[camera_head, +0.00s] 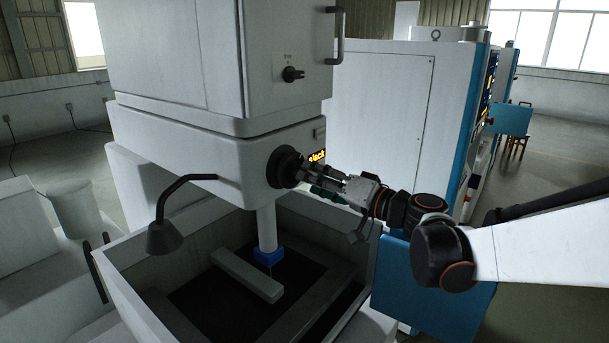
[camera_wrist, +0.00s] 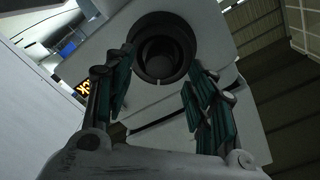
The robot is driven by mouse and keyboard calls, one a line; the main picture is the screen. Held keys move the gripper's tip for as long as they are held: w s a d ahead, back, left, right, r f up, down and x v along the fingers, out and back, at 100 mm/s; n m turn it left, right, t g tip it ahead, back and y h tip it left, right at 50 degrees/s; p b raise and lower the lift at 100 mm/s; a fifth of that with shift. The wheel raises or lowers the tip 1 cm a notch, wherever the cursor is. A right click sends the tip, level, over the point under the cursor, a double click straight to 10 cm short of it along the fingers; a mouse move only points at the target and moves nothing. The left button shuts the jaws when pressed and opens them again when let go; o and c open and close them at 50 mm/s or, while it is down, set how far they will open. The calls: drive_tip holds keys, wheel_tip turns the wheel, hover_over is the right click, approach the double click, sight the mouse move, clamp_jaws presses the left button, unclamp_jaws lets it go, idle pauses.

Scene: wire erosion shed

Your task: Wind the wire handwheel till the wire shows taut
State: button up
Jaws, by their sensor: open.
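The dark round wire handwheel (camera_head: 284,167) sits on the side of the white machine head. It also shows in the wrist view (camera_wrist: 160,48), nearly face-on, with a small light mark at its lower rim. My gripper (camera_head: 309,180) is open in front of the handwheel. In the wrist view its green-padded fingers (camera_wrist: 160,76) stand apart on either side of the wheel's lower part. I cannot tell whether they touch it. A small display (camera_head: 317,156) beside the wheel shows orange letters that seem to read "slack", partly hidden. In the wrist view only its last letters (camera_wrist: 83,89) show.
Below the head is an open tank (camera_head: 130,283) with a pale bar (camera_head: 245,275) inside. A black lamp (camera_head: 164,236) on a bent arm hangs over its left side. A blue panel (camera_head: 420,285) stands under my arm. A second machine (camera_head: 385,110) stands behind.

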sight(294, 171)
drive_tip(key=shift+x, duration=1.95)
drive_tip(key=shift+c, duration=0.6)
drive_tip(key=c, duration=0.9)
